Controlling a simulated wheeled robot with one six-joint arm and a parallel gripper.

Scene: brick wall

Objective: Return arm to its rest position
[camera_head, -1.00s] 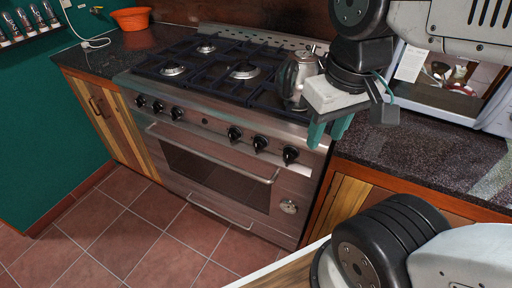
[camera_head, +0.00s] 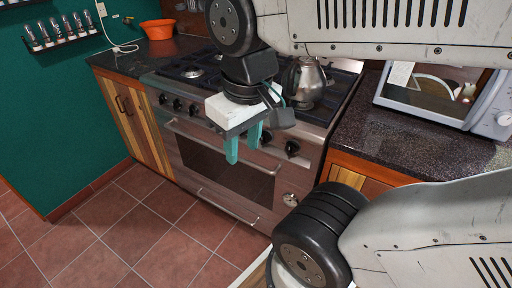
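My gripper (camera_head: 244,148) is in the middle of the view, in front of the stove's front panel. Its two teal fingers point down and stand a little apart, with nothing seen between them. My arm reaches in from the right, with one link across the top and another at the lower right. A metal kettle (camera_head: 306,82) stands upright on the right of the stove top, behind my gripper and apart from it as far as I can see.
The stove (camera_head: 222,168) has knobs and handles on its front. A microwave (camera_head: 432,98) stands on the dark counter (camera_head: 385,135) at the right. An orange bowl (camera_head: 158,29) sits on the far-left counter. The tiled floor (camera_head: 135,225) at lower left is clear.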

